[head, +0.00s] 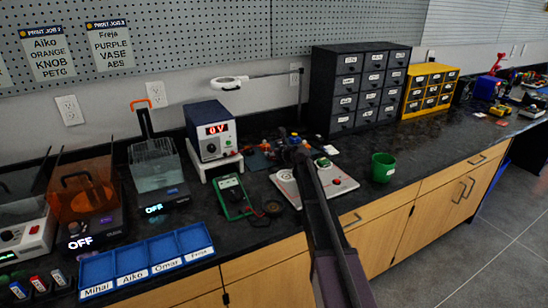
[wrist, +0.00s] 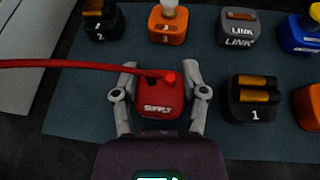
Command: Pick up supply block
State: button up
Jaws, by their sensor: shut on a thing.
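The supply block (wrist: 160,98) is red with the word SUPPLY on its front, and a red cable runs from it to the left in the wrist view. My gripper (wrist: 161,85) has one finger on each side of it and is shut on it. The block is over the dark blue-grey mat (wrist: 80,110); I cannot tell whether it is lifted. In the head view my arm reaches over the bench and my gripper (head: 301,152) is at the cluster of blocks, small and dark. The supply block cannot be made out there.
A black battery block (wrist: 254,100) marked 1 stands just right of my gripper. An orange bulb block (wrist: 168,25) and a grey LINK block (wrist: 238,27) stand behind. In the head view, a power supply (head: 211,133) reading 0V and a green cup (head: 383,168) flank the cluster.

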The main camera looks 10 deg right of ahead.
jog(key=shift+r, duration=0.15)
notch_tip(320, 180, up, 10)
jog(key=p, duration=1)
jog(key=shift+s+f, duration=0.15)
jog(key=shift+f, duration=0.05)
dwell(0.8)
